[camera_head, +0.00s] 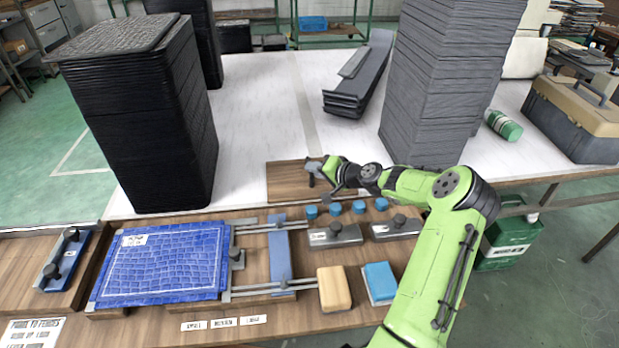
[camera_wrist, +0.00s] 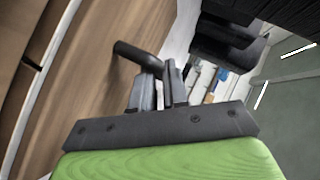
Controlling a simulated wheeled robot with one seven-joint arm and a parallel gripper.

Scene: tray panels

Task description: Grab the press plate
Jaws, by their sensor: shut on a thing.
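A flat brown wooden plate (camera_head: 285,183), which looks like the press plate, shows at the near edge of the white table. My gripper (camera_head: 314,172) is at its right part, shut on a dark handle (camera_head: 311,181). In the wrist view, the round dark handle (camera_wrist: 138,55) sticks out between the fingers of my gripper (camera_wrist: 158,85). A wooden surface (camera_wrist: 115,85) shows behind it. The fingers partly hide the handle. I cannot tell whether the plate rests on the table or is raised.
A tall black tray stack (camera_head: 145,120) stands left and a grey stack (camera_head: 445,80) right. In front are a blue textured panel (camera_head: 165,262), several blue knobs (camera_head: 335,208), metal blocks with black knobs (camera_head: 335,236), a tan block (camera_head: 334,288) and a blue block (camera_head: 380,282).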

